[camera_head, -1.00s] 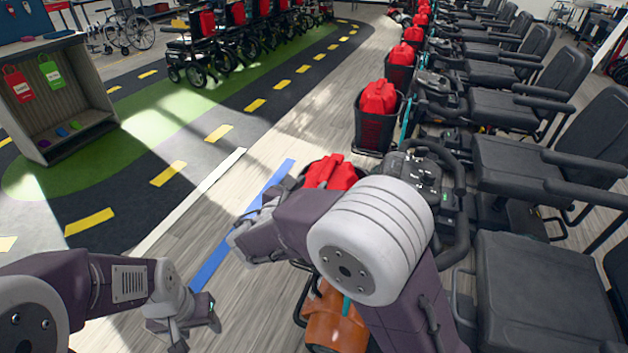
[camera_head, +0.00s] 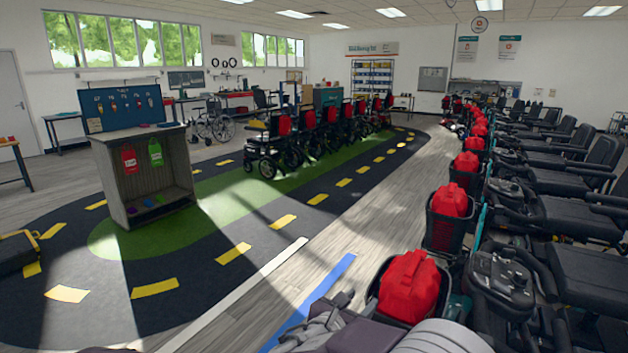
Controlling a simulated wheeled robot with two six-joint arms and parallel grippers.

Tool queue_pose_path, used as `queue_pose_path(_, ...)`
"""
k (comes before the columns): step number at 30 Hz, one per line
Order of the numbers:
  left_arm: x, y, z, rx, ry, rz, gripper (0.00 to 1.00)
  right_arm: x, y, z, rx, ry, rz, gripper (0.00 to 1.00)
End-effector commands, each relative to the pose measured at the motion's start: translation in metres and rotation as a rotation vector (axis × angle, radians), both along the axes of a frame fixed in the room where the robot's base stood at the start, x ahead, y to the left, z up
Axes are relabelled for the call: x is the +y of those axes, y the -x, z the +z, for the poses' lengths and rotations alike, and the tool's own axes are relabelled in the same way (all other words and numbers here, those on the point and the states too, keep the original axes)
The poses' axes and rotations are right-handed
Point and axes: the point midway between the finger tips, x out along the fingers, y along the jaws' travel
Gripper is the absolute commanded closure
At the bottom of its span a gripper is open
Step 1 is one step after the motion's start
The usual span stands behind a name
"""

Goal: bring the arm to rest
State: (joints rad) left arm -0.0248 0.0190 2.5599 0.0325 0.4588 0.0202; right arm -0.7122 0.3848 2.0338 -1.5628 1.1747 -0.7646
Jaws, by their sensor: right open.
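My right arm (camera_head: 425,338) shows only at the bottom edge, right of the middle. A dark sliver of my left arm (camera_head: 108,350) shows at the bottom left; the left gripper is out of view.
A row of black scooters (camera_head: 505,275) with red bags in baskets runs along the right. A grey cabinet (camera_head: 165,175) with coloured tags stands at left.

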Motion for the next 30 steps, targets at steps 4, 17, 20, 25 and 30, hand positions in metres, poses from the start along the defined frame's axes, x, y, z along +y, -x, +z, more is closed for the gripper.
queue_pose_path(4, 0.0, 0.0, 0.0, 0.0, 0.0, 0.0, 0.47, -0.019, 0.01, -0.014, 0.029, -0.073, -0.073, 0.58)
queue_pose_path(17, 0.0, 0.0, 0.0, 0.0, 0.0, 0.0, 0.47, -0.094, 0.093, -0.094, 0.116, -0.555, -0.579, 0.58)
queue_pose_path(20, 0.0, 0.0, 0.0, 0.0, 0.0, 0.0, 0.47, -0.106, 0.13, -0.118, 0.099, -0.76, -0.815, 0.58)
queue_pose_path(25, 0.0, 0.0, 0.0, 0.0, 0.0, 0.0, 0.47, -0.1, 0.189, -0.152, -0.037, -1.159, -1.312, 0.58)
queue_pose_path(30, 0.0, 0.0, 0.0, 0.0, 0.0, 0.0, 0.47, -0.083, 0.215, -0.164, -0.315, -1.522, -1.819, 0.58)
